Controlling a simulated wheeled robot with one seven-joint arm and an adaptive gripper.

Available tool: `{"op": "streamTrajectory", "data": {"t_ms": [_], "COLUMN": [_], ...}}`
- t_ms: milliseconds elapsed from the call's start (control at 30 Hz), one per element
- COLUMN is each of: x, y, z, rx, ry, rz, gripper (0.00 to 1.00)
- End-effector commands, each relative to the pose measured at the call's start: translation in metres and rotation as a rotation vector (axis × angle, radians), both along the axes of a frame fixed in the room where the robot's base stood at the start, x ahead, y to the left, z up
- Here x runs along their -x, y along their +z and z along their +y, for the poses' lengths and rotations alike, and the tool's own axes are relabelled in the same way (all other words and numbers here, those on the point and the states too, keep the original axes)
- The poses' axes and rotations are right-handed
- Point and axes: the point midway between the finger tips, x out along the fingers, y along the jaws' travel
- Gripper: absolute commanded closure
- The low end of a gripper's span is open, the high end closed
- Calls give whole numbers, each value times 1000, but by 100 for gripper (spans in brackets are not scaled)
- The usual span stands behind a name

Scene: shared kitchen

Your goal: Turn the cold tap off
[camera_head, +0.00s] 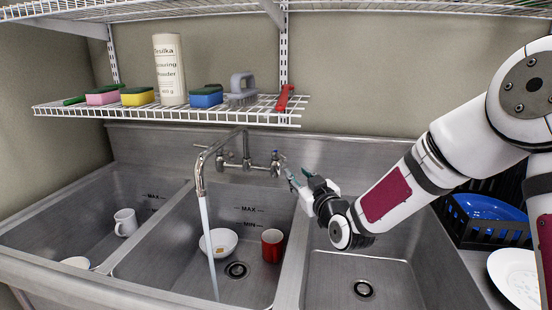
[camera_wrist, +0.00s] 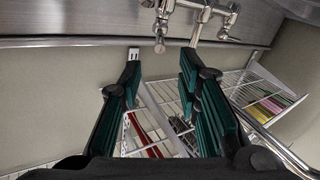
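A wall-mounted mixer tap (camera_head: 240,162) stands behind the middle basin, with a valve at each side. The right valve (camera_head: 276,160), with a bluish cap, seems to be the cold one; a lever valve (camera_wrist: 160,25) shows in the wrist view. Water (camera_head: 208,240) runs from the curved spout (camera_head: 199,175) into the middle basin. My gripper (camera_head: 290,174) is just right of the right valve. In the wrist view my gripper (camera_wrist: 161,62) is open and empty, its green-padded fingers apart, with the valve's lever end beyond and between the tips. Contact is not visible.
A wire shelf (camera_head: 180,115) with sponges, a powder canister (camera_head: 168,70) and brushes hangs above the tap. A white bowl (camera_head: 220,242) and red mug (camera_head: 272,245) are in the middle basin. A black rack (camera_head: 480,232) stands at right.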

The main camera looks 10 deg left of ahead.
Motion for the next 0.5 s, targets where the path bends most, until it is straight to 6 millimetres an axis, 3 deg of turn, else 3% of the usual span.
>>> {"op": "streamTrajectory", "data": {"t_ms": [167,500], "x": [-16,-73], "y": [1,0], "z": [9,41], "rx": [-3,-3], "ry": [0,0], "rz": [-2,-1], "gripper": [69,69]}}
